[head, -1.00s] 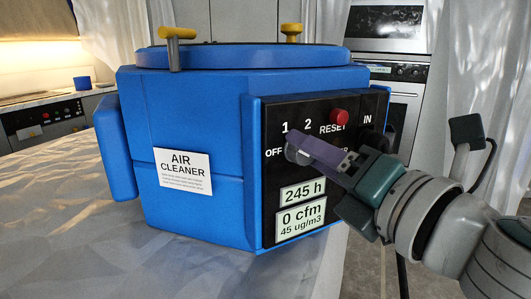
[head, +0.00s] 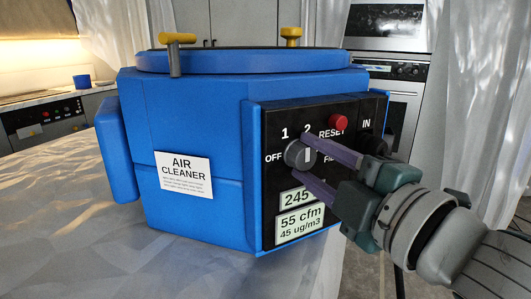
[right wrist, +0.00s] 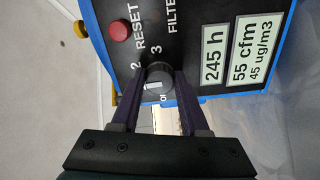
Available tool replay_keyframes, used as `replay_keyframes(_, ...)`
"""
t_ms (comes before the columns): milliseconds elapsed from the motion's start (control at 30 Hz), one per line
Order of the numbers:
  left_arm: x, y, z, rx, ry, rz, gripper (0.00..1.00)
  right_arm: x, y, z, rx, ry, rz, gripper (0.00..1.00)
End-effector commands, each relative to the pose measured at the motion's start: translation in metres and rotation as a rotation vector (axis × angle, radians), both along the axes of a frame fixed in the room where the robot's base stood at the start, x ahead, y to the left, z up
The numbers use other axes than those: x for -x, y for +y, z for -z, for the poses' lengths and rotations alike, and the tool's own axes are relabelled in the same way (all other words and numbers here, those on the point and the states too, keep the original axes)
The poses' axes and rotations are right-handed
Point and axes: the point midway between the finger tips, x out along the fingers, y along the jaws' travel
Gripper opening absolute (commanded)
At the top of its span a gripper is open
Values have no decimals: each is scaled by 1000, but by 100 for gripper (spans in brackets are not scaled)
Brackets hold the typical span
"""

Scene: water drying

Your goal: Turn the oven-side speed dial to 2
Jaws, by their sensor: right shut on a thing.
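The dark round speed dial (head: 291,153) sits on the black panel (head: 271,222) of the blue air cleaner (head: 195,115). It also shows in the right wrist view (right wrist: 157,78). Its white mark looks about upright on the panel in the head view; which number it points to is unclear. The labels OFF and 1 show, and the 2 is partly covered by a finger. My right gripper (head: 305,157) has its purple fingers on either side of the dial, shut on it. The lower display (head: 302,222) reads 55 cfm. My left gripper is out of view.
Yellow handles (head: 177,38) stand on top of the cleaner. An oven (head: 402,100) is behind at right. The grey tabletop (head: 60,210) is clear at left.

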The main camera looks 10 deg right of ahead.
Motion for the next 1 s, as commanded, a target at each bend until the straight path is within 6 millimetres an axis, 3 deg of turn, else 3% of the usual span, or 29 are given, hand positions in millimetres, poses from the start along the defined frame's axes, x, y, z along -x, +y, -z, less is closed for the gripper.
replay_keyframes(500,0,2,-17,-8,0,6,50,0,1,0,-406,116,1,0)
replay_keyframes(1000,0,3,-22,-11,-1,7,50,0,1,1,-542,155,-1,0)
